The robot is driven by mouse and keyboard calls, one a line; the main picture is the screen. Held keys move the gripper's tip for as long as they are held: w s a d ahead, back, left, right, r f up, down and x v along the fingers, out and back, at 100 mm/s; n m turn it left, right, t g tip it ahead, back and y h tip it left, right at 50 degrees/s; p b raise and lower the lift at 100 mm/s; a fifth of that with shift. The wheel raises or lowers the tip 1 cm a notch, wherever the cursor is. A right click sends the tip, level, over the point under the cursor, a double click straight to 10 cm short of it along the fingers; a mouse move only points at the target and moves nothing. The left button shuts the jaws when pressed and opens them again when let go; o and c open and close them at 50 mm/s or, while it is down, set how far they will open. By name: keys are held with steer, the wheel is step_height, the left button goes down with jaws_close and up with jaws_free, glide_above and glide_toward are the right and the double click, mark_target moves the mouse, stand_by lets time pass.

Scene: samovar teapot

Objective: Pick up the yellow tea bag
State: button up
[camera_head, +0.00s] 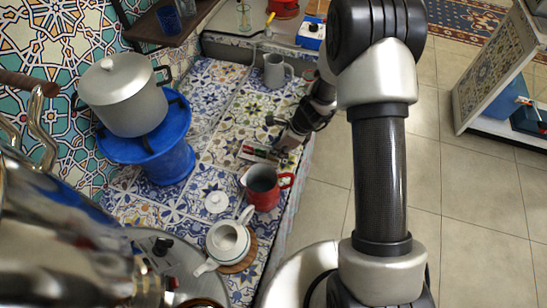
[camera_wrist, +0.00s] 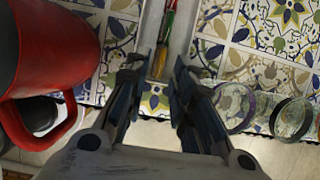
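A narrow light tray (camera_head: 246,157) lies on the tiled counter and holds small red, green and dark strips. In the wrist view the same tray (camera_wrist: 150,28) runs up from between my fingertips. A small yellow-orange piece (camera_wrist: 160,60), likely the yellow tea bag, lies in it beside green and red strips (camera_wrist: 169,22). My gripper (camera_wrist: 160,72) is open, its two fingers on either side of that piece. I cannot tell whether they touch it. In the head view my gripper (camera_head: 281,146) is small and dark at the tray's right end.
A red mug (camera_head: 264,188) stands just in front of the tray; it looms close at left in the wrist view (camera_wrist: 60,55). Clear glasses (camera_wrist: 292,118) are at right there. A white teapot (camera_head: 228,240), grey mug (camera_head: 275,70) and blue stand with a pot (camera_head: 124,95) surround it.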

steer(key=b+x, duration=0.1)
steer(key=x, duration=0.3)
steer(key=shift+d, duration=0.1)
steer(key=shift+r, duration=0.15)
steer(key=shift+c, duration=0.4)
steer(key=c, duration=0.4)
steer(key=shift+o, duration=0.2)
